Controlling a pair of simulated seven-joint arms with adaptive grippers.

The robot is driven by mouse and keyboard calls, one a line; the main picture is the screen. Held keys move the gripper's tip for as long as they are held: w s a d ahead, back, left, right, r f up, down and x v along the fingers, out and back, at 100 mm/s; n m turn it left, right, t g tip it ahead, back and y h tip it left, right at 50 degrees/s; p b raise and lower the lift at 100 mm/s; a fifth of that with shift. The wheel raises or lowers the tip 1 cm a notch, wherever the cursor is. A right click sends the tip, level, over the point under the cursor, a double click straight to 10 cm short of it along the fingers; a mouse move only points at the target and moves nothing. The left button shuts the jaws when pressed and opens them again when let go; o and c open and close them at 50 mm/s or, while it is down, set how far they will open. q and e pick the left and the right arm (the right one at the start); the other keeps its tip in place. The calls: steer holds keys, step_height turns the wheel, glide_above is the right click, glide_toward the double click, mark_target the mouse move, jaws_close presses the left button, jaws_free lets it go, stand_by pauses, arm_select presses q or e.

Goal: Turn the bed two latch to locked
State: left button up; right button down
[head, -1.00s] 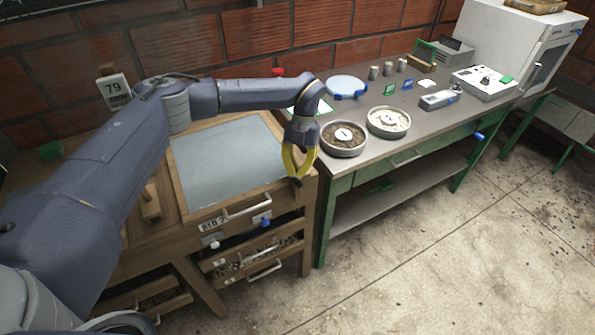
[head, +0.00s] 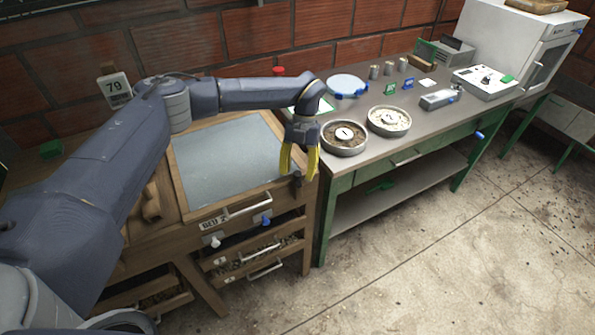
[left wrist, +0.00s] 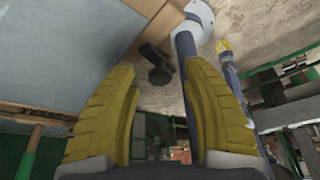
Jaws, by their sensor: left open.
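The bed two box, with a "BED 2" label (head: 214,222) on its wooden front, has a grey top panel (head: 225,160). A small dark latch (head: 297,181) sits at its right front corner. My left gripper (head: 298,173) is open, pointing down, with its yellow fingers on either side of the latch. In the left wrist view the latch's dark knob (left wrist: 157,70) shows between the fingertips, apart from both. Contact cannot be made out. A small yellow end on a blue link (left wrist: 225,48) in that view looks like my right gripper; its jaws are too small to read.
The green table (head: 340,195) stands close on the right, with a dark-filled dish (head: 343,138) near the gripper. Open floor lies in front.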

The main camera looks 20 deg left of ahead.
arm_select(q)
steer(key=v, duration=1.2)
steer(key=shift+r, duration=0.1)
step_height(320, 180, up, 5)
steer(key=w+d+m+y, duration=0.1)
steer(key=w+d+m, duration=0.1)
steer(key=m, duration=0.1)
steer(key=x, duration=1.7)
steer(key=shift+a+f, duration=0.25)
steer(key=shift+f, duration=0.05)
steer(key=shift+o, duration=0.2)
jaws_close()
